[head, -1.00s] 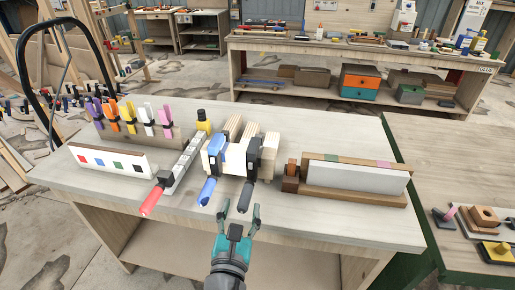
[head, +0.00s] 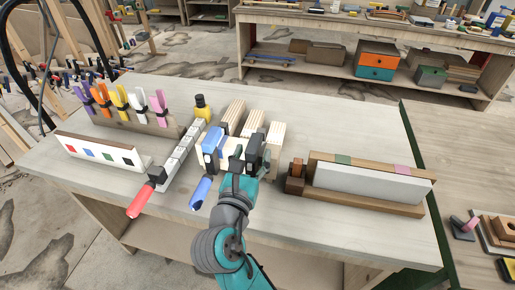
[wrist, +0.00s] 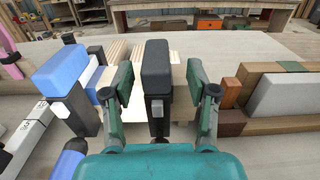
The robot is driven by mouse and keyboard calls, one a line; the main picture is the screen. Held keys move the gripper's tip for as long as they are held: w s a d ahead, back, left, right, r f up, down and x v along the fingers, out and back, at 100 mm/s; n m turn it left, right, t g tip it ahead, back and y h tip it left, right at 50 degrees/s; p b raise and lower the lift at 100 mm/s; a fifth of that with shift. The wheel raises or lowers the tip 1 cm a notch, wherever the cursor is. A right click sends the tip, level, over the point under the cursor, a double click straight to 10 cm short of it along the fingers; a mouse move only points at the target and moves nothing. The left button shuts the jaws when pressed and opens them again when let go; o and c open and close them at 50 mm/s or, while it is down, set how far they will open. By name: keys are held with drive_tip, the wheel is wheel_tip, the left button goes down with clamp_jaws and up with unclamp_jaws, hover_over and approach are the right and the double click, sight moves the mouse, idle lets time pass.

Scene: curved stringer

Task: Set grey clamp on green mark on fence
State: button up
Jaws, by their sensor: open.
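The dark grey clamp (head: 252,148) stands upright on the pale wooden blocks in the middle of the bench. In the wrist view the grey clamp (wrist: 156,72) is between the two fingers of my gripper (wrist: 159,84), with gaps at both sides. My gripper is open around it; in the head view my gripper (head: 243,162) partly hides the clamp and its handle. The fence (head: 375,201) is at the right, a brown wooden piece with a whitish front face. Its green mark (head: 343,160) is on the top edge, also visible in the wrist view (wrist: 293,66).
A blue clamp (head: 211,150) stands just left of the grey one. A red-handled metal bar clamp (head: 176,160) lies farther left. Several coloured clamps stand in a rack (head: 140,122) at the back left. A pink mark (head: 402,169) is on the fence.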

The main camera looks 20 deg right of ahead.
sight(256, 138)
drive_tip(key=shift+x, duration=2.95)
drive_tip(key=shift+w+a+r, duration=0.1)
drive_tip(key=shift+a+r, duration=0.05)
drive_tip(key=shift+r, duration=0.05)
clamp_jaws()
